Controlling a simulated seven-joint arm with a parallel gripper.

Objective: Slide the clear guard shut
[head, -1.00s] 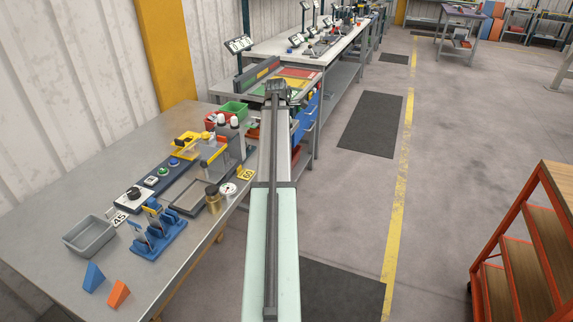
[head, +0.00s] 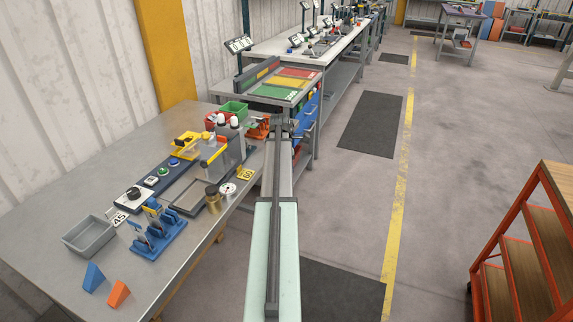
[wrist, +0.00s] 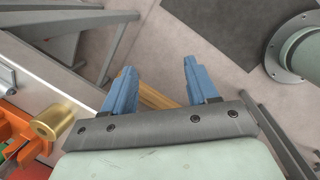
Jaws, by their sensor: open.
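The bending fixture (head: 228,150) stands on the near steel table, with a grey upright block and an orange-and-yellow bar. In front of it lies a dark-framed flat panel (head: 190,195). I cannot make out the clear guard with certainty; it is see-through or too small to tell here. My gripper (wrist: 158,70) is open in the wrist view, its two blue fingers apart with nothing between them, above the floor beside the table. In the head view my arm's end is just right of an orange clamp (head: 258,128), and the fingers cannot be made out.
A coloured-panel bench (head: 285,85) stands behind.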

